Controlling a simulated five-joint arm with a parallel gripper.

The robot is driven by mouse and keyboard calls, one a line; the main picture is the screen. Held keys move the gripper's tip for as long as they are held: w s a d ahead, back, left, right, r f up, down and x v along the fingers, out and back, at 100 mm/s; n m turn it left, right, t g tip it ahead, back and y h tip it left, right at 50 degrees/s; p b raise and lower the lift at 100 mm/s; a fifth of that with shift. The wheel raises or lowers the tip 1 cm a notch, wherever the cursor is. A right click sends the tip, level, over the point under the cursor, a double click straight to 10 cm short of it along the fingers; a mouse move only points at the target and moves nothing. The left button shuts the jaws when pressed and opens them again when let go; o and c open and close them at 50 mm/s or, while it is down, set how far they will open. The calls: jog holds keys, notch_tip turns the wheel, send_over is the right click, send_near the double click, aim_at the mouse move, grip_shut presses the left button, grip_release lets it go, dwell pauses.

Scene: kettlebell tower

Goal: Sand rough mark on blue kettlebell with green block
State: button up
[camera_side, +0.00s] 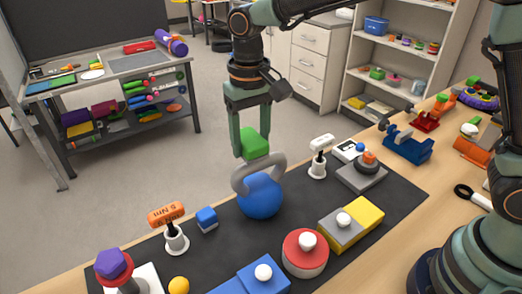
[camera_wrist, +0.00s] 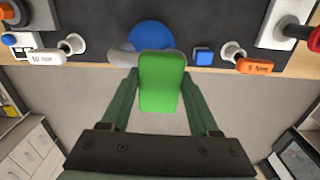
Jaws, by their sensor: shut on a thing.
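The blue kettlebell (camera_side: 261,198) stands upright on the black mat, its grey handle (camera_side: 240,180) arching over it. My gripper (camera_side: 250,148) is shut on the green block (camera_side: 256,141) and holds it right at the top of the handle. I cannot tell whether block and handle touch. In the wrist view the green block (camera_wrist: 162,82) sits between my fingers and covers part of the blue kettlebell (camera_wrist: 152,36) and its grey handle (camera_wrist: 122,55). No rough mark can be made out in either view.
On the black mat (camera_side: 400,196), a small blue cube (camera_side: 207,219) and an orange-topped tool on a white stand (camera_side: 174,238) are left of the kettlebell. A red disc with a white knob (camera_side: 305,256) and a grey-and-yellow block (camera_side: 352,222) are at front right. The bench's back edge runs behind the kettlebell.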

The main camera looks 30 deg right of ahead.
jog(key=shift+r, duration=2.25)
jog(key=shift+d, duration=0.1)
